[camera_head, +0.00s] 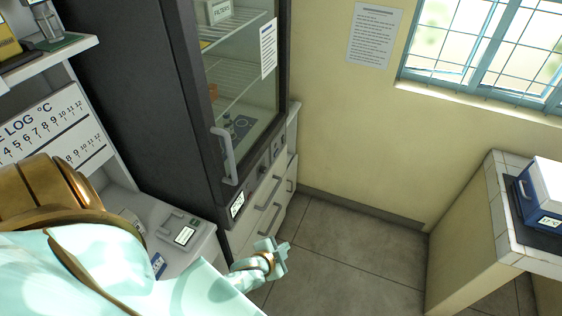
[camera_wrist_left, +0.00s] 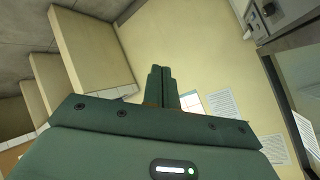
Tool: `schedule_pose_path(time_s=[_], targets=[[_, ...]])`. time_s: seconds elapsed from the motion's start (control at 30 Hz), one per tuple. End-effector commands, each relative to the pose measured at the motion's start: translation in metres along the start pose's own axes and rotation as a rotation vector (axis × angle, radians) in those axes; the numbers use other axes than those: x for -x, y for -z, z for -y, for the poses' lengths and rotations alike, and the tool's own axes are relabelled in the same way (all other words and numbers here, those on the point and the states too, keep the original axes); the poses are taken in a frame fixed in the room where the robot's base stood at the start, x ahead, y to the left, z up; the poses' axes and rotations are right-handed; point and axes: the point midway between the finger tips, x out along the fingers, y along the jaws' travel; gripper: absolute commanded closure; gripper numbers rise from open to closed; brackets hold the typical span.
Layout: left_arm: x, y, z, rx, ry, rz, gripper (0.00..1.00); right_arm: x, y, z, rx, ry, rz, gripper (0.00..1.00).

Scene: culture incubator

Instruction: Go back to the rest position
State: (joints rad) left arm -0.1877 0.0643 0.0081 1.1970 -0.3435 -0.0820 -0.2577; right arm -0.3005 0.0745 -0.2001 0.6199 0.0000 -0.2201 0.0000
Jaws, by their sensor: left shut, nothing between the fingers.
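My left arm comes in from the left in the head view, large and close. My left gripper (camera_head: 281,254) is at its end, above the floor and in front of the drawers below the incubator. In the left wrist view its fingers (camera_wrist_left: 161,72) are together with nothing held between them. The incubator (camera_head: 240,110) is a tall dark cabinet with a glass door that looks closed, a grey handle (camera_head: 224,155), and wire shelves inside. My right gripper is in neither view.
White drawers (camera_head: 268,205) stand close beside my left gripper. A tiled counter (camera_head: 497,200) with a blue and white box (camera_head: 543,195) is at the right. A low bench device (camera_head: 180,238) sits near my forearm. The grey floor (camera_head: 345,250) between is clear.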

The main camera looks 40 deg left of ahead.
Motion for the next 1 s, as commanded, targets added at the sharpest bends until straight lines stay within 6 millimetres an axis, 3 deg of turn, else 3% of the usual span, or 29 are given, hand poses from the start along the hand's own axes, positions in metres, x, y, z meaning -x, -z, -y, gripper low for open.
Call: schedule_pose_path(time_s=[0.2,0.47,0.57,0.67,0.83,1.0], targets=[[0.002,-0.014,-0.015,0.039,-0.033,0.036,1.0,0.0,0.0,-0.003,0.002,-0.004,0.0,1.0],[0.002,-0.015,-0.017,0.054,-0.036,0.04,1.0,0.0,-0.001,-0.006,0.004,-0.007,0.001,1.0],[0.005,-0.034,-0.033,0.127,-0.071,0.092,1.0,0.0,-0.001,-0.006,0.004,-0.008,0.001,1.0],[0.005,-0.079,-0.08,0.201,-0.143,0.186,1.0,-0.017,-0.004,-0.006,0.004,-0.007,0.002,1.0],[0.012,-0.194,-0.193,0.303,-0.285,0.402,1.0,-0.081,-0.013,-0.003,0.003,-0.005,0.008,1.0],[0.038,-0.307,-0.293,0.345,-0.4,0.615,1.0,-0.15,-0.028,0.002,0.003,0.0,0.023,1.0]])
